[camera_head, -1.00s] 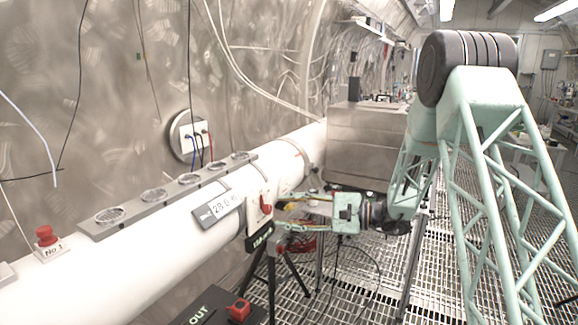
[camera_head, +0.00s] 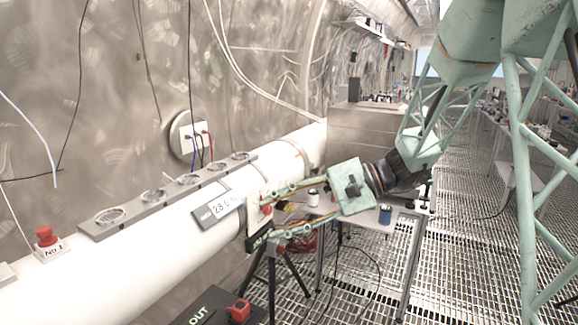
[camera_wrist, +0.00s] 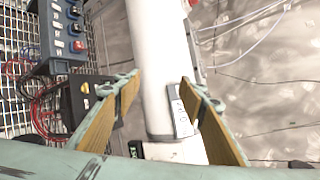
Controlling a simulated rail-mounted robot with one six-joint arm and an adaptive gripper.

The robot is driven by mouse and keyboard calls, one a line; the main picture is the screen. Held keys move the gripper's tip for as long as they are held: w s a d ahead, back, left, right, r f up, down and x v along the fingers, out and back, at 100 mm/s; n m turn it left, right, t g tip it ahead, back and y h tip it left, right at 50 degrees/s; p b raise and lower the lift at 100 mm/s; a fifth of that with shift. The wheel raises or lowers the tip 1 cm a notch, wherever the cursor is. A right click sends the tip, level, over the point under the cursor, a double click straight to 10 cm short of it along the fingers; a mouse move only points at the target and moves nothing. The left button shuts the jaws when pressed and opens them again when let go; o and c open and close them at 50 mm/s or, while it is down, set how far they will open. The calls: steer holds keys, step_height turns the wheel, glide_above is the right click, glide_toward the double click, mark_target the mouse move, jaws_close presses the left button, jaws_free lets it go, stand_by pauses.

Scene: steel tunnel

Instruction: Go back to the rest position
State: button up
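My gripper (camera_head: 268,216) is open, its two fingers apart and pointing left at the white pipe (camera_head: 150,255). It appears empty. In the head view its fingertips overlap a white panel with a red switch (camera_head: 266,210) on the pipe; whether they touch it I cannot tell. In the wrist view my gripper (camera_wrist: 160,78) is also open, with the pipe (camera_wrist: 157,45) visible between and beyond the fingers. A small display (camera_head: 218,209) sits on the pipe left of the switch.
A red emergency button (camera_head: 46,236) is on the pipe at left. A black box marked OUT (camera_head: 205,306) stands below.

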steer(key=s+d+r+n+g+h, duration=0.1)
steer(key=s+d+r+n+h, duration=0.15)
steer(key=s, duration=0.85)
steer(key=s+d+r+n+h, duration=0.15)
steer(key=s+d+h, duration=0.25)
steer(key=s, duration=0.7)
steer(key=s+d+r+n+t+h, duration=0.1)
steer(key=s+d+t+h, duration=0.3)
steer(key=s+d, duration=1.3)
steer(key=shift+s+d+r+n+t+h, duration=0.25)
steer(key=shift+n+h, duration=0.55)
steer(key=shift+h, duration=0.55)
stand_by(0.6)
steer(key=shift+f, duration=0.15)
stand_by(0.8)
steer(key=shift+f+b, duration=0.75)
steer(key=shift+b, duration=0.1)
steer(key=shift+f+b, duration=1.1)
